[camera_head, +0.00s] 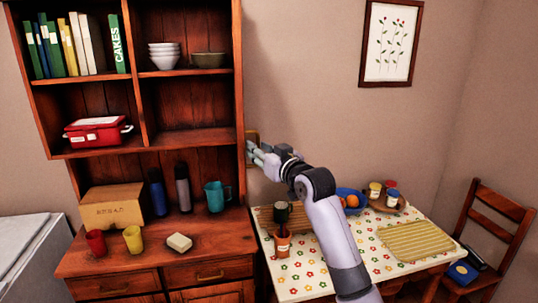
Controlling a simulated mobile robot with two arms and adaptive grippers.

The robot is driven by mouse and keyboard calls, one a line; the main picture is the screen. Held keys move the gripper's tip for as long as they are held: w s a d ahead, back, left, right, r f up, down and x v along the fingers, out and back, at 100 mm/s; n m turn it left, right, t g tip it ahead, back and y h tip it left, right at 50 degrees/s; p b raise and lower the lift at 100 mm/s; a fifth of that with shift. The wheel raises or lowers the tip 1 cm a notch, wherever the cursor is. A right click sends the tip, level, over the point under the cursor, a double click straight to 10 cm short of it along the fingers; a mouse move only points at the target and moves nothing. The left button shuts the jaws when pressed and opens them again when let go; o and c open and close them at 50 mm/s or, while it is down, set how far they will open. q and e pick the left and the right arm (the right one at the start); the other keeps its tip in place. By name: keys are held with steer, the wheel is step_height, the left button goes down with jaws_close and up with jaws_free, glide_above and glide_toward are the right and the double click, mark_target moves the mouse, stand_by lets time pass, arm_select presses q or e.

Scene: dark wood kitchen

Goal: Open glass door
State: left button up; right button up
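A dark wood hutch (190,138) stands at the left, and its upper shelves show open to view. I cannot make out a glass pane; a door seen edge-on along the hutch's right upright (239,95) cannot be told from the frame. A small brass-coloured piece, perhaps a handle (252,135), shows just right of that upright. My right gripper (256,153) is beside the upright, its fingertips pointing left, close to the brass piece. Whether they touch it or hold anything is unclear. My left gripper is not in view.
Cups and a box (112,207) stand on the hutch counter. A chair (492,237) is at the right.

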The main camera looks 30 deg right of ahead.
steer(key=s, duration=1.1)
steer(key=shift+s+d, duration=0.25)
steer(key=shift+s, duration=0.05)
